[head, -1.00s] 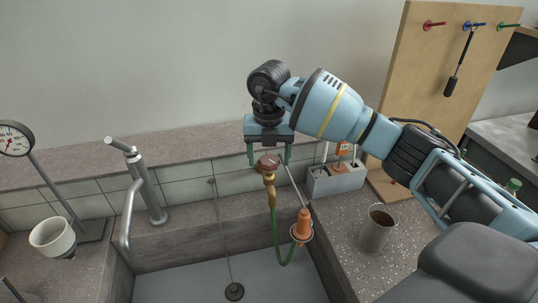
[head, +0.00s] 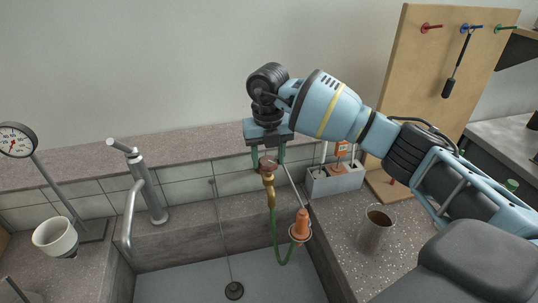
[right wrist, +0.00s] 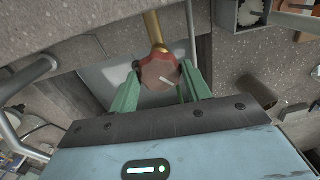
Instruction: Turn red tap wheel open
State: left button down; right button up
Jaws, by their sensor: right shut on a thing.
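The red tap wheel (head: 268,161) sits on top of a brass tap (head: 269,186) at the back of the sink. In the right wrist view the wheel (right wrist: 159,73) is a lobed, dull red knob with a pale line on its face. My right gripper (head: 268,158) points down over the tap, its green fingers on either side of the wheel. In the right wrist view its fingertips (right wrist: 159,75) are shut on the wheel's rim. A green hose (head: 276,232) runs from the tap to an orange nozzle (head: 302,224). My left gripper is not in view.
A grey faucet (head: 138,185) rises left of the tap over the sink (head: 190,284). A gauge on a stand (head: 18,139) and a white cup (head: 54,236) are at the left.

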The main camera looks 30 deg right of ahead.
jog(key=n, duration=0.3)
jog(key=shift+r+n+p, duration=0.1)
jog(key=shift+n+p, duration=0.2)
jog(key=shift+p, duration=0.05)
jog(key=n, duration=0.3)
jog(key=shift+n, duration=0.3)
jog(key=n, duration=0.2)
jog(key=shift+n, duration=0.4)
jog(key=n, duration=0.3)
jog(key=shift+n, duration=0.3)
jog(key=n, duration=0.4)
jog(key=n+b, duration=0.1)
jog(key=n, duration=0.7)
jog(key=shift+n+b, duration=0.3)
jog(key=shift+b, duration=0.05)
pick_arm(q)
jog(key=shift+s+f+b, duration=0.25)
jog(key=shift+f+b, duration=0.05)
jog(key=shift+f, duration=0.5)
pick_arm(e)
jog(key=shift+n, duration=1.9)
